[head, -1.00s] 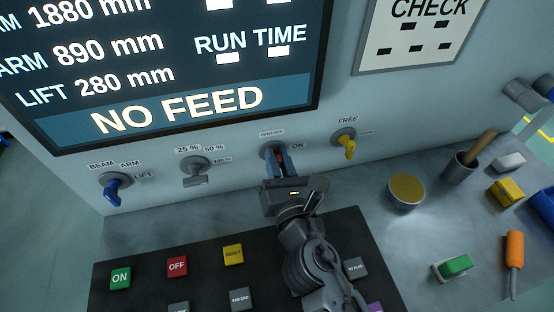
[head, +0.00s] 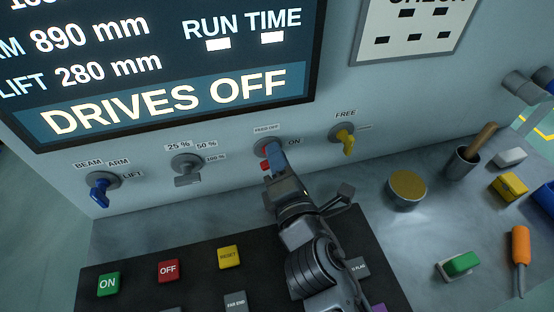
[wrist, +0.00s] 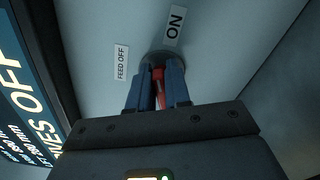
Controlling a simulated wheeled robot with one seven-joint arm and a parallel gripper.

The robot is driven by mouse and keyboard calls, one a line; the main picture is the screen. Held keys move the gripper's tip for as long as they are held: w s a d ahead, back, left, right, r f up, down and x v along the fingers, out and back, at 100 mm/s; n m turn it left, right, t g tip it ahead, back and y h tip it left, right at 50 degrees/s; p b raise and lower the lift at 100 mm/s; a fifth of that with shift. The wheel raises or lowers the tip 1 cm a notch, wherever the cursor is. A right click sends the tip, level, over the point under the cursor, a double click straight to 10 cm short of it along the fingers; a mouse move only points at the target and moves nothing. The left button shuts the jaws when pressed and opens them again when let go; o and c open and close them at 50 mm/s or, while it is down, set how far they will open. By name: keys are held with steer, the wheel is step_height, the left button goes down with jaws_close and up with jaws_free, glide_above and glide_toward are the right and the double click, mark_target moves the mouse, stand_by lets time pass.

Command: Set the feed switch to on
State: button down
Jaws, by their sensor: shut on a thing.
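The feed switch is a red handle (head: 265,166) on a round grey hub in the panel, with a FEED OFF label above and an ON label to its right. In the wrist view the red handle (wrist: 160,86) stands between the two blue fingers. My gripper (head: 274,157) is shut on it; its fingertips (wrist: 159,72) are close to the hub and hide part of the handle. In the wrist view the FEED OFF label is left of the hub and ON is above it. I cannot tell exactly which label the handle points at.
The screen (head: 160,90) above reads DRIVES OFF. A yellow switch (head: 345,141) is close on the right; a grey switch (head: 187,168) and a blue switch (head: 101,190) are to the left. Push buttons lie below on a black board (head: 195,283). A round brass-coloured knob (head: 408,187) stands on the shelf.

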steer(key=shift+d+f+m+b, duration=0.15)
steer(key=shift+m+b, duration=0.3)
steer(key=shift+m, duration=0.7)
steer(key=shift+a+f+m+b, duration=0.15)
steer(key=shift+m+b, duration=0.3)
steer(key=shift+m, duration=0.7)
steer(key=shift+d, duration=0.1)
steer(key=c, duration=1.2)
jaws_free()
steer(key=shift+o, duration=0.2)
steer(key=b+v, duration=0.1)
steer(key=v, duration=0.6)
steer(key=shift+s, duration=0.4)
steer(key=shift+d+r, duration=0.1)
